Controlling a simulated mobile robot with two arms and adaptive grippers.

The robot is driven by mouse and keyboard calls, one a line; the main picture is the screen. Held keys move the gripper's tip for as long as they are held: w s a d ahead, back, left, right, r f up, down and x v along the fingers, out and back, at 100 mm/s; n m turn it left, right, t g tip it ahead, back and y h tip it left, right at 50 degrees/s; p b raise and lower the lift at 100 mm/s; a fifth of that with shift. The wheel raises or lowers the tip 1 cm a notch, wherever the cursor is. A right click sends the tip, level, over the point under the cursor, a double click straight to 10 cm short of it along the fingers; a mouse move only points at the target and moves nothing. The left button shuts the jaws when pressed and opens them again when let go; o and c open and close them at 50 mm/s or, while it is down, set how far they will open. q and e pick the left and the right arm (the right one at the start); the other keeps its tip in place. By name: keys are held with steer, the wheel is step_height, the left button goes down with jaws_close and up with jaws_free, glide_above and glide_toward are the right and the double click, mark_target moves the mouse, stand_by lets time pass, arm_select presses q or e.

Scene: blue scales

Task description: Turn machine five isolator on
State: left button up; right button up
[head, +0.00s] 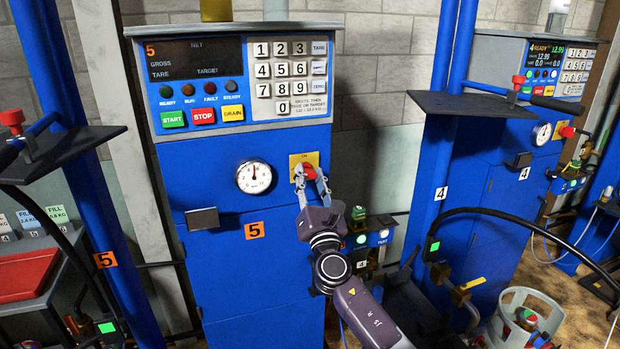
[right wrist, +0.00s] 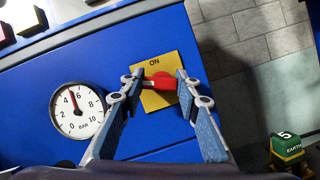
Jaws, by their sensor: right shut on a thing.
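Machine five (head: 232,240) is the blue cabinet marked with an orange 5. Its isolator is a red handle on a yellow plate (head: 297,160), right of the round gauge (head: 253,177). My right gripper (head: 312,178) is shut on the red handle. In the right wrist view the handle (right wrist: 160,79) lies crosswise between the two fingertips (right wrist: 157,84), below the word ON on the yellow plate (right wrist: 156,98). Machine five's display (head: 196,58) is dark, and its small lamps look unlit. My left gripper is not in view.
Machine four (head: 500,185) stands at the right with its display (head: 545,58) lit. A black shelf (head: 475,104) juts out between the machines. A grey gas cylinder (head: 522,318) and hoses are at the lower right. A green earth box (right wrist: 292,150) sits right of the cabinet.

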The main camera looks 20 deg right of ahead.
steer(key=m+h, duration=0.1)
steer(key=m, duration=0.1)
steer(key=m+g+h, duration=0.1)
steer(key=m, duration=0.2)
steer(key=shift+r, duration=0.1)
steer(key=m, duration=0.2)
steer(key=m+g+h+p, duration=0.1)
steer(key=m, duration=0.1)
steer(key=shift+r+m+g, duration=0.1)
steer(key=shift+m+g, duration=0.2)
steer(key=m+g+p, duration=0.1)
steer(key=m, duration=0.1)
steer(key=m+g+p, duration=0.1)
steer(key=m, duration=0.2)
steer(key=shift+h+p, duration=0.3)
steer(key=shift+p, duration=0.1)
steer(key=shift+m+p, duration=0.35)
steer(key=shift+m, duration=0.25)
steer(key=shift+d+g, duration=0.1)
steer(key=shift+g, duration=0.2)
